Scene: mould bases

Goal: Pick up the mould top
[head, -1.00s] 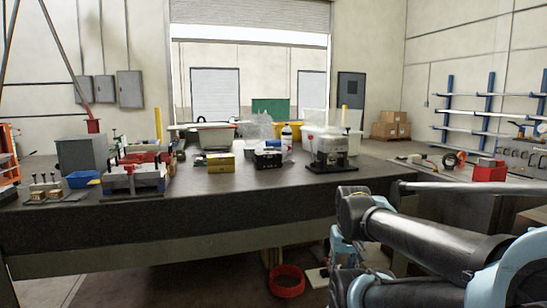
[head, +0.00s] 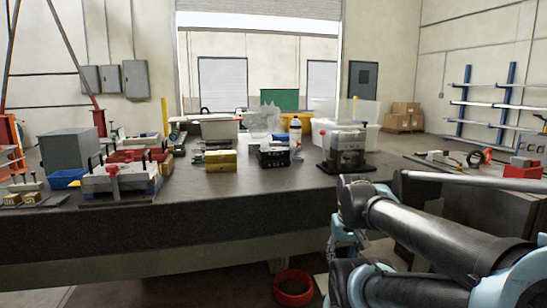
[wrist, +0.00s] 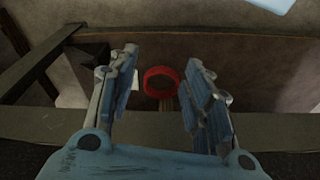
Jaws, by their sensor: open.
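A grey block-shaped mould (head: 120,182) with black handles and a red clamp in front sits at the left of the dark worktop in the head view. A second mould-like grey block (head: 347,146) stands on a black base at the right of the worktop. I cannot tell for certain which piece is the mould top. My gripper (wrist: 162,72) is open and empty in the wrist view, its blue fingers apart. It points down toward the floor by the table edge, and no mould shows there. The head view does not show my fingers.
The dark worktop (head: 240,200) holds a yellow block (head: 221,161), a black box (head: 272,157), a blue tray (head: 67,178) and a grey box (head: 68,153). A red ring (head: 293,288) lies on the floor below. The worktop's front middle is clear.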

